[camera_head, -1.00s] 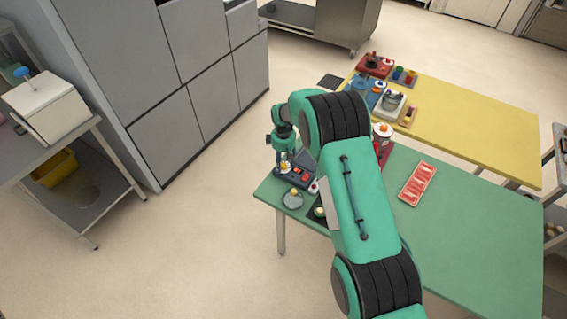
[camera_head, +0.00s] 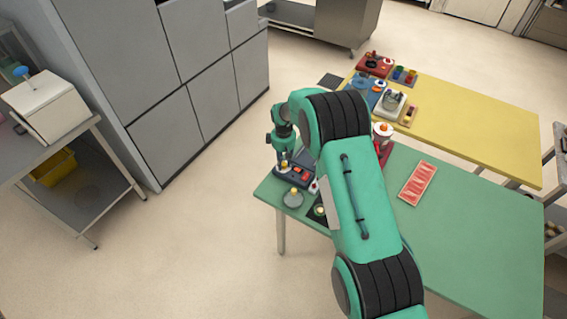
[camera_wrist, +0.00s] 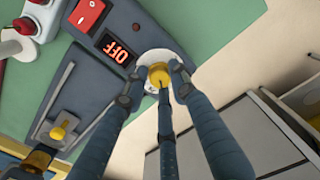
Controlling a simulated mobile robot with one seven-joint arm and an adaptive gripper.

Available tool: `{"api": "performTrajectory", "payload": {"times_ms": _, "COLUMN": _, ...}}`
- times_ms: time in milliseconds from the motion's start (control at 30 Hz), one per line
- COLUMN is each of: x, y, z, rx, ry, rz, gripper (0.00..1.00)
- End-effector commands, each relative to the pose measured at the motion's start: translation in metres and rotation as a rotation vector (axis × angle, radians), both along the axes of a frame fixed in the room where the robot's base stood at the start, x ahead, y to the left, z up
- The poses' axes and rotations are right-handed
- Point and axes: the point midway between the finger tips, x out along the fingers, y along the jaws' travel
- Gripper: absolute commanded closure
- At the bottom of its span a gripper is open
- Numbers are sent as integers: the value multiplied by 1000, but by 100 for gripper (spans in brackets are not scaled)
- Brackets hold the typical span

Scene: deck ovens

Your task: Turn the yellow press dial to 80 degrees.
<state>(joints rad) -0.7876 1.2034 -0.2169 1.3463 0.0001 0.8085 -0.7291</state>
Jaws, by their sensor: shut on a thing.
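The yellow press dial (camera_wrist: 158,75) sits on a round white plate (camera_wrist: 148,60) at the edge of a dark blue-grey control panel (camera_wrist: 85,85) in the wrist view. My gripper (camera_wrist: 155,82) is shut on the dial, with fingers on both sides of it. The dial's exact angle cannot be read.
The panel also carries a red rocker switch (camera_wrist: 88,14) and a slider with a yellow knob (camera_wrist: 57,133). A box with red buttons (camera_wrist: 26,26) is close by. A red tray (camera_head: 418,183) lies on the table. A yellow table (camera_head: 480,135) adjoins it.

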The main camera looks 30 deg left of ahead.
Motion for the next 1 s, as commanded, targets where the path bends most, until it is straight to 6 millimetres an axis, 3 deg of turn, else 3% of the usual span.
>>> {"api": "performTrajectory", "payload": {"times_ms": 367, "x": 0, "y": 0, "z": -2, "rx": -1, "ry": 0, "rz": -239, "gripper": 100}}
{"api": "performTrajectory", "payload": {"times_ms": 1000, "x": 0, "y": 0, "z": -1, "rx": 0, "ry": 0, "rz": -843, "gripper": 100}}
